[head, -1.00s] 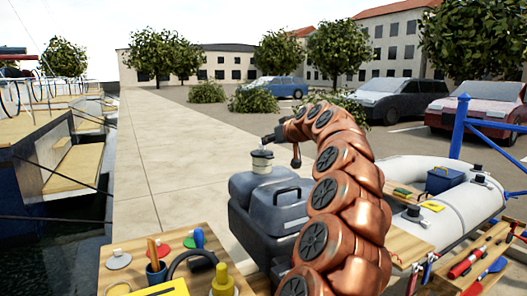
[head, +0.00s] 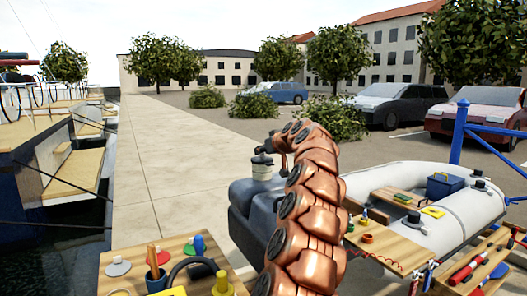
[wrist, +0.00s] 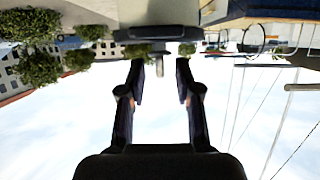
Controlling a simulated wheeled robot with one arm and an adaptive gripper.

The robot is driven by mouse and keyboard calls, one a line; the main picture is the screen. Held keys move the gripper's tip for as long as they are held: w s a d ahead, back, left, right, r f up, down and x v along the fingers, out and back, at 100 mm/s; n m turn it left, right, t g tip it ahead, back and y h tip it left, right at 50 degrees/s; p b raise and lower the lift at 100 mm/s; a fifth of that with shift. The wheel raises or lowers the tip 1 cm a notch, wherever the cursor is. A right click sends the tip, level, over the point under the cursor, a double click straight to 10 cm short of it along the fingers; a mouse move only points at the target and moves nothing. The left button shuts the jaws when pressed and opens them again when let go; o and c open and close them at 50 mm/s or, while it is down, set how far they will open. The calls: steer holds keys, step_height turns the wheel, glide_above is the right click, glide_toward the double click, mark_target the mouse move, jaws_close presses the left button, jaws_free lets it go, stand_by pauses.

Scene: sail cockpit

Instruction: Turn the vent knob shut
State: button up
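The vent has a pale neck (head: 262,173) and a dark round cap (head: 262,160) on top of a blue-grey tank (head: 243,196) in the head view. In the wrist view, which is upside down, a dark flat cap (wrist: 150,48) lies beyond the fingertips, with a small grey stub, likely the knob (wrist: 156,60), between them in the picture. My gripper (wrist: 160,72) is open and empty, a finger on each side. In the head view my gripper (head: 270,147) is small, close to the cap and partly hidden by my copper arm. I cannot tell whether it touches the knob.
A wooden table (head: 118,286) at the lower left holds coloured discs, a blue cup and yellow items. A white inflatable boat (head: 405,174) and a wooden board (head: 395,252) with small items are at the right. The paved quay (head: 165,180) behind is clear.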

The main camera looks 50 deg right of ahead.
steer(key=shift+w+f, duration=0.15)
steer(key=shift+w, duration=0.05)
jaws_close()
stand_by(0.3)
